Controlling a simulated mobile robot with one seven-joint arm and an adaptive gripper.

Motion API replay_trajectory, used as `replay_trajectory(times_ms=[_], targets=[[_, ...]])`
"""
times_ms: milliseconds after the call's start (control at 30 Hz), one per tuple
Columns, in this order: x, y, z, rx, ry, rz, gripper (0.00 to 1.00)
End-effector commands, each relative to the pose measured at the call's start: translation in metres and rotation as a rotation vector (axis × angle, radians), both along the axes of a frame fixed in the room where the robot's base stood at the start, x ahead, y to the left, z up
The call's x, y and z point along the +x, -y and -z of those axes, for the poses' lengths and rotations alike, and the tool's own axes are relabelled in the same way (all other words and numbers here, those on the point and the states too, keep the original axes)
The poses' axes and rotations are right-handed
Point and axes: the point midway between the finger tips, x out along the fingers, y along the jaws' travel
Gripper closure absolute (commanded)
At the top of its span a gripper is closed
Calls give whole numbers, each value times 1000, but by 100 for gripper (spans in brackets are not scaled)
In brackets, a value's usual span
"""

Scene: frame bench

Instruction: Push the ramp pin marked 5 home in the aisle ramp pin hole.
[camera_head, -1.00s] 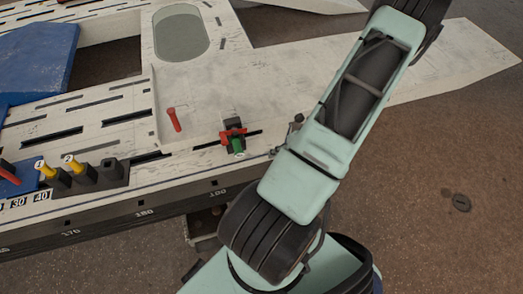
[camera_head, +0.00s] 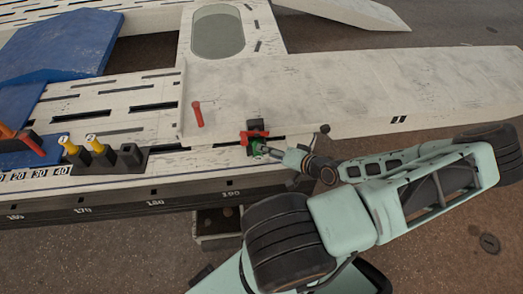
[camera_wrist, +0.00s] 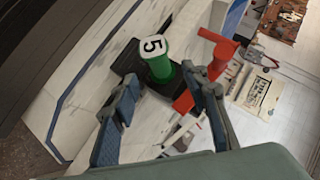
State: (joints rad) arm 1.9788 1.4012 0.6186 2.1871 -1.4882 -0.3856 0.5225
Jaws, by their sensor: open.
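The green ramp pin (camera_wrist: 160,66) with a white cap marked 5 stands at a dark block with a red part (camera_wrist: 185,100) beside it in the wrist view. In the head view the green pin (camera_head: 259,147) is at the front of the red and black fitting (camera_head: 254,134) on the white ramp's near edge. My gripper (camera_wrist: 160,86) is open, with its blue-padded fingers on either side of the pin and apart from it. In the head view my gripper (camera_head: 273,152) points left at the pin. The pin hole itself is hidden.
A red handle (camera_head: 198,114) stands on the ramp to the left. Yellow pins marked 1 (camera_head: 68,145) and 2 (camera_head: 92,142) stand in a dark holder with an empty socket (camera_head: 130,154). Blue panels (camera_head: 60,42) lie at the left. The ramp surface (camera_head: 330,92) behind is clear.

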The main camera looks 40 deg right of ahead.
Motion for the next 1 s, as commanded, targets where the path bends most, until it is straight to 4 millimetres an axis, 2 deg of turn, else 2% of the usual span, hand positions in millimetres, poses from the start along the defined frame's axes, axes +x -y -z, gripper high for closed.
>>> replay_trajectory(times_ms=[100, 333, 733, 767, 1000], targets=[[19, -3, 12, 1, 1, -3, 59], [44, -6, 25, 1, 0, -3, 59], [50, -6, 29, -1, -1, 0, 59], [50, -6, 29, -1, -1, -1, 60], [50, -6, 29, 0, -1, 0, 86]])
